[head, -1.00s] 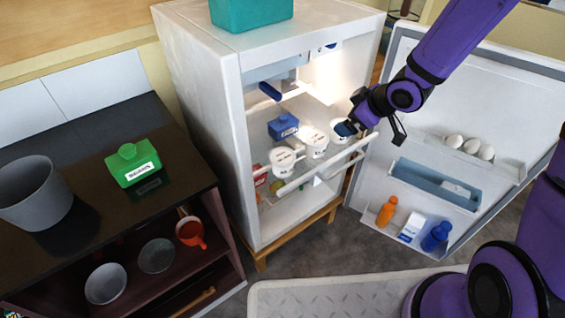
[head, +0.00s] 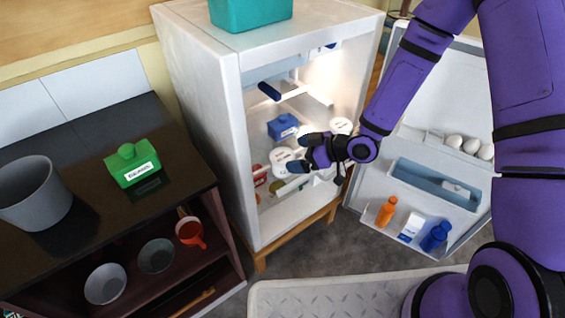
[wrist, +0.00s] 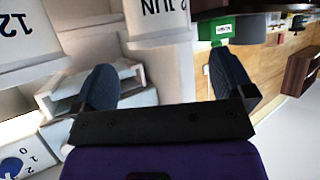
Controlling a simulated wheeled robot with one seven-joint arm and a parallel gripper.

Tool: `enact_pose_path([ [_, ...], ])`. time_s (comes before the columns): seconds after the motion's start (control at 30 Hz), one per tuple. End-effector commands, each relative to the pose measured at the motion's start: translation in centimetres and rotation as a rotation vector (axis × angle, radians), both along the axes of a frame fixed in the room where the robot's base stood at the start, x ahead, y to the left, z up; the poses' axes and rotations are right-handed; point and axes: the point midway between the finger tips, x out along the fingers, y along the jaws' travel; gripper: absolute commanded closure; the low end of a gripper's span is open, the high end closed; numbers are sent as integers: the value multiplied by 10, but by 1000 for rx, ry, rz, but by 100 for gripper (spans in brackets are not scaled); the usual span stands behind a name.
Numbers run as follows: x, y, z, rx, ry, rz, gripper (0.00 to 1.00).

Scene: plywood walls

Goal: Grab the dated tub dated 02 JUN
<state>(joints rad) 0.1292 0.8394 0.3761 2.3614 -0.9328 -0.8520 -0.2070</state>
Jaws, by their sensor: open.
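In the wrist view, a white tub (wrist: 155,22) with upside-down dark print reading "2 JUN" stands just beyond my gripper's fingers. Its top edge of print is cut off by the frame, so the full date cannot be read. My gripper (wrist: 166,82) is open and empty, its two dark fingers apart with the tub between and ahead of them. In the head view, my gripper (head: 301,153) is inside the fridge by the left white tub (head: 281,163). Another white tub (head: 341,125) stands farther right; the middle one is mostly hidden behind my gripper.
A second tub (wrist: 28,35) printed "12" is close at the wrist view's left. A blue box (head: 283,126) sits behind the tubs in the fridge. The open door (head: 440,150) with eggs and bottles is to the right. A green container (head: 132,165) stands on the counter.

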Motion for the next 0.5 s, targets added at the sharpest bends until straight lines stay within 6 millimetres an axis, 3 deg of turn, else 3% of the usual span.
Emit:
enact_pose_path([
  [0.27, 4, 12, -8, -1, 1, 1, 0],
  [0.5, 15, 39, -24, -1, 1, 1, 0],
])
